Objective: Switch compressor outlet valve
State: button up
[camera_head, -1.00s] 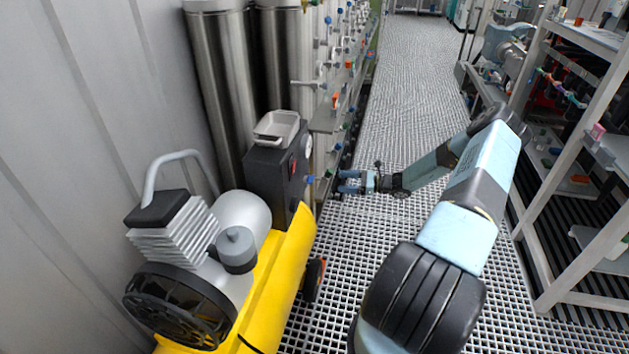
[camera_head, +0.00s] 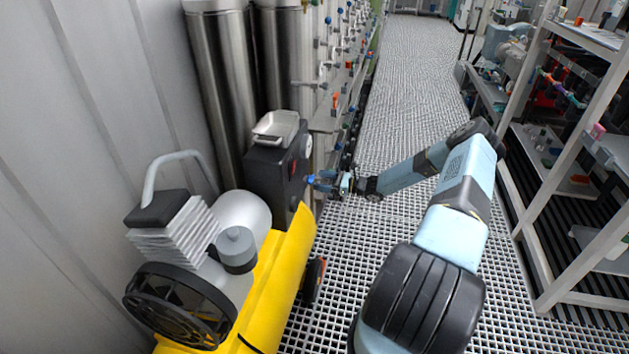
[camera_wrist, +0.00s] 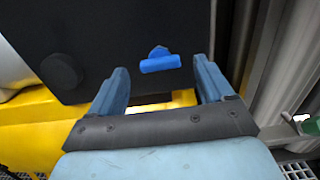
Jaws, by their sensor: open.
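The compressor (camera_head: 265,285) is yellow with a dark control box (camera_head: 268,172) at its far end. A blue valve handle (camera_wrist: 160,61) sticks out of the box's dark face in the wrist view. It lies between and a little beyond the fingertips of my gripper (camera_wrist: 164,75), and I see no finger touching it. My gripper is open, with one blue finger to each side. In the head view my gripper (camera_head: 316,181) is right beside the box, and it largely hides the handle there.
A white tray (camera_head: 276,127) sits on top of the control box. Steel cylinders (camera_head: 222,90) stand behind it. Pipework with small coloured valves (camera_head: 335,100) runs along the wall beyond. A shelf rack (camera_head: 575,180) stands on the right. The grating floor (camera_head: 405,90) between is clear.

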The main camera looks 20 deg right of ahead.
aim_at(313, 179)
jog(key=shift+x, duration=1.75)
jog(key=c, duration=1)
jog(key=shift+c, duration=0.2)
